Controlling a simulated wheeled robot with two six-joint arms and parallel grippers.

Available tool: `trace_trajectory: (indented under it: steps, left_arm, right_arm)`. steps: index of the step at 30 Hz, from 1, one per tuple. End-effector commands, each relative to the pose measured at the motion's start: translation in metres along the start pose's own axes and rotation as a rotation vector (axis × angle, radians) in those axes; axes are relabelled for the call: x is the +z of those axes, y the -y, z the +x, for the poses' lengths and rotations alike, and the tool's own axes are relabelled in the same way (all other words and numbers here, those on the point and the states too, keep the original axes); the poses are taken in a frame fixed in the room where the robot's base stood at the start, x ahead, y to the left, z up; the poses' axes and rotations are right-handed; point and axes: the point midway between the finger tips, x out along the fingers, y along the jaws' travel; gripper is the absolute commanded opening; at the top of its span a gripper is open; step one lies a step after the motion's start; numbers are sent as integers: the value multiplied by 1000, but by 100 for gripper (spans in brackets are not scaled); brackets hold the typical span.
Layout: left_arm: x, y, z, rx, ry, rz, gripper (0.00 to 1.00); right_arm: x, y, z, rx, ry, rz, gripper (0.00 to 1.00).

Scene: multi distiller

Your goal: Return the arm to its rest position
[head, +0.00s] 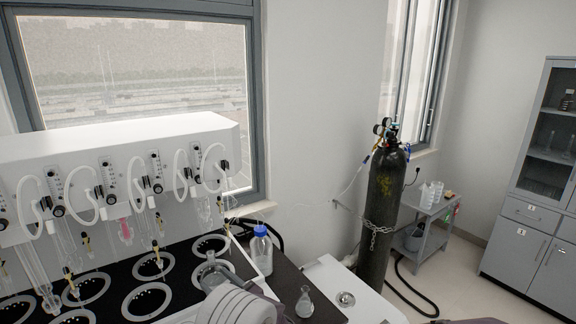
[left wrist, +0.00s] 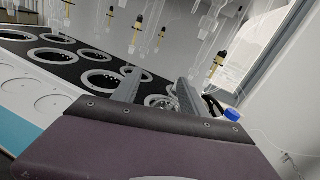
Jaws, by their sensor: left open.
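My left gripper (head: 211,268) is at the bottom middle of the head view, above the front right of the multi distiller (head: 120,150). In the left wrist view its two grey fingers (left wrist: 157,90) stand apart. Glassware shows between and behind the fingertips there, and I cannot tell whether any of it touches them. My right gripper is not in view.
A blue-capped bottle (head: 261,252) stands right of the distiller; its cap also shows in the left wrist view (left wrist: 232,114). A small conical flask (head: 304,303) stands on the dark bench. Round heater wells (head: 152,266) line the distiller. A black gas cylinder (head: 381,215) stands farther right.

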Motion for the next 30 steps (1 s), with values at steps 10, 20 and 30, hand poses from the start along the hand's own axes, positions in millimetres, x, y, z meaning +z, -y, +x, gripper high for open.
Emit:
trace_trajectory:
  steps: [10, 20, 30]
  left_arm:
    - [54, -160, 32, 511, -150, -246, 50]
    - [-38, -260, -159, 1469, -663, -1250, 50]
    - [-64, -199, -187, 1713, -694, -1738, 50]
  right_arm:
    - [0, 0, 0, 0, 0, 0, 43]
    - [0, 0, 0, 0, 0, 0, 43]
    - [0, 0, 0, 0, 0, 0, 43]
